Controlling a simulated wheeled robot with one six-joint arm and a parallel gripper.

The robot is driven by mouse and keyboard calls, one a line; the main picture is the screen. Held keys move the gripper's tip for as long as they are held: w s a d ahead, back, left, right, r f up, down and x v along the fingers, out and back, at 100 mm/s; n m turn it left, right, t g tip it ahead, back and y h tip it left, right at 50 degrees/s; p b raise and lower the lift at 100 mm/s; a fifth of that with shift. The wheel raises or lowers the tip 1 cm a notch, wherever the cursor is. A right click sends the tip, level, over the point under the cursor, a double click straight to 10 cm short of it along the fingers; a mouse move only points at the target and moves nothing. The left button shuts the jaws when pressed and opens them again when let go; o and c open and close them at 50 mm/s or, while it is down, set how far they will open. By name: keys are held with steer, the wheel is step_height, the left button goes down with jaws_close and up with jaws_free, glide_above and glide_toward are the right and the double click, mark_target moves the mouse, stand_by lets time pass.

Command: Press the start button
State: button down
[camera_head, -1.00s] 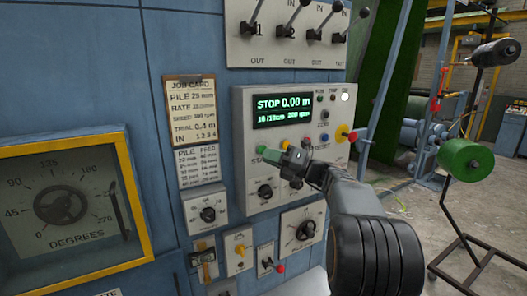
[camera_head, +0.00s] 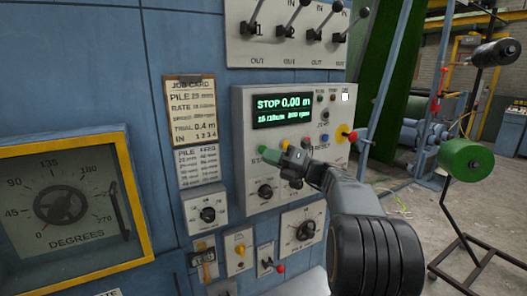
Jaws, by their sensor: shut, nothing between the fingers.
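The grey control box (camera_head: 242,110) is on the blue panel, with a lit display (camera_head: 282,110) that reads STOP 0.00 m. The green start button (camera_head: 262,149) is at the box's lower left, partly covered, with only the start of its label showing below it. My gripper (camera_head: 278,160) is shut and empty, its tips right at the button's right side in the picture. Whether the tips touch the button cannot be told.
A red knob on a yellow plate (camera_head: 342,136), small coloured buttons and a black dial (camera_head: 265,191) share the box. Levers (camera_head: 290,28) are above; knobs and switches (camera_head: 240,252) are below. A job card (camera_head: 190,110) hangs left. A green roll (camera_head: 465,160) stands right.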

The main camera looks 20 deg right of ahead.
steer(key=shift+w+a+p, duration=0.1)
steer(key=shift+w+p, duration=0.85)
steer(key=shift+p, duration=0.45)
stand_by(0.7)
steer(key=shift+s, duration=0.9)
steer(key=shift+s+d, duration=0.2)
steer(key=shift+s, duration=1.1)
steer(key=shift+s+d, duration=0.15)
steer(key=shift+s, duration=1.1)
